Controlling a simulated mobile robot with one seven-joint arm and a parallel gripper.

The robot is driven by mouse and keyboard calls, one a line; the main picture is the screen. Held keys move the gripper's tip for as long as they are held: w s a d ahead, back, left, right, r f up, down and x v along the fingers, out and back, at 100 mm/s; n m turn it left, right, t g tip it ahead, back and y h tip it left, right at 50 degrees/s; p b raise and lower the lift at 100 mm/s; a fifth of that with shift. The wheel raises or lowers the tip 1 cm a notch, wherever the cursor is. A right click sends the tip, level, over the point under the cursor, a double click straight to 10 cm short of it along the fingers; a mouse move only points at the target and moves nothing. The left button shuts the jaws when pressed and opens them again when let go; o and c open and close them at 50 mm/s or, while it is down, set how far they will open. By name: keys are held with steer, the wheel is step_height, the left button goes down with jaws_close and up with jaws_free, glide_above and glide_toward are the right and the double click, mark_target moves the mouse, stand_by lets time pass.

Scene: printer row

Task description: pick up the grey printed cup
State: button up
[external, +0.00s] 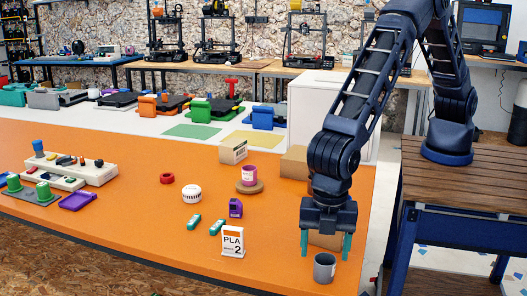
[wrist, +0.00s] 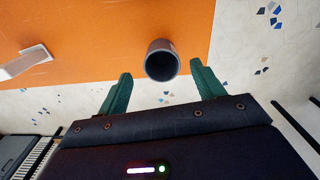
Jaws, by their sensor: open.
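The grey printed cup (external: 324,268) stands upright on the orange table near its front right edge. My gripper (external: 326,244) points down just above and behind it in the external view, with its two green fingers apart. In the wrist view the cup (wrist: 162,62) shows its dark open mouth, beyond and roughly between the fingertips of my gripper (wrist: 160,72). The fingers do not appear to touch the cup, and nothing is held between them.
Cardboard boxes (external: 296,163) stand behind my gripper. A pink-and-white cup (external: 249,175) sits on a round wooden coaster. The orange table (external: 130,235) has clear room at front left.

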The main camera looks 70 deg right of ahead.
mark_target(325, 264)
step_height(325, 264, down, 5)
steer(key=shift+s+d+r, duration=0.1)
steer(key=shift+s, duration=0.05)
steer(key=c, duration=1)
steer(key=shift+c, duration=0.2)
